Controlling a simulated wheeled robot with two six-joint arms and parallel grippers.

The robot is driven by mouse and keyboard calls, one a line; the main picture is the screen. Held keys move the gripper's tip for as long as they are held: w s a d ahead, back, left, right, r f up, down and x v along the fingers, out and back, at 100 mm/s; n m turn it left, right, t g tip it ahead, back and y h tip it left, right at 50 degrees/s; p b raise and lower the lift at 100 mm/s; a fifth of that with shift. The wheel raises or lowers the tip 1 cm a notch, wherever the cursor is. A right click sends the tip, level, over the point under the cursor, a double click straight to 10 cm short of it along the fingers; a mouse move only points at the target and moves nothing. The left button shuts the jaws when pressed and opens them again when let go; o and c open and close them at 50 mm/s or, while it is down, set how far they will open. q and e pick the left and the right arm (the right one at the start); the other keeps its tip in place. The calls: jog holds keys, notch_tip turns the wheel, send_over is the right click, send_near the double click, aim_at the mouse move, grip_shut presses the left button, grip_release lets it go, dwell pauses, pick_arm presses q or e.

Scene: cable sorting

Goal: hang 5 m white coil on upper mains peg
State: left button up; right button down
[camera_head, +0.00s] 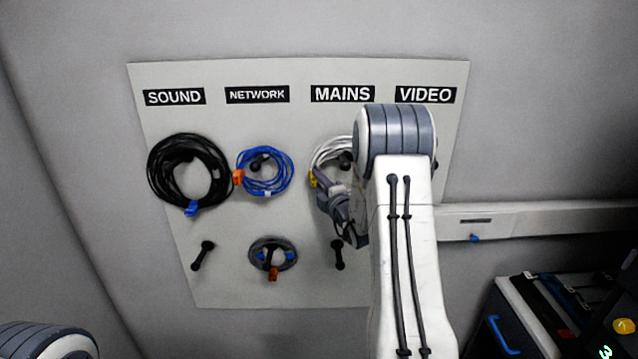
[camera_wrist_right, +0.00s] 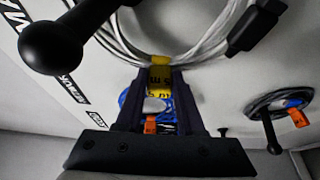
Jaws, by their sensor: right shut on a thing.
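The white coil (camera_head: 322,152) is at the upper mains peg (camera_head: 346,160), under the MAINS label, partly hidden by my right arm. My right gripper (camera_head: 335,190) is shut on the coil's yellow tag; the tag (camera_wrist_right: 160,74) shows between the fingers (camera_wrist_right: 158,95) in the right wrist view. There the white cable loop (camera_wrist_right: 190,48) extends beyond the fingertips, with a black plug (camera_wrist_right: 257,25) at its right. The peg's ball end (camera_wrist_right: 50,46) is in front of the strands, and its stem appears to run into the loop; its base is out of frame. My left gripper is not in view.
A black coil (camera_head: 160,170) hangs under SOUND, a blue coil (camera_head: 285,175) under NETWORK, and a grey coil (camera_head: 290,254) below it. The lower mains peg (camera_head: 337,255) and lower sound peg (camera_head: 203,255) are bare. A rail (camera_head: 540,219) and dark case (camera_head: 520,310) are at right.

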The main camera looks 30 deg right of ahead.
jog(key=shift+f, duration=0.25)
jog(key=shift+c, duration=2.2)
grip_release()
jog(key=shift+s, duration=0.15)
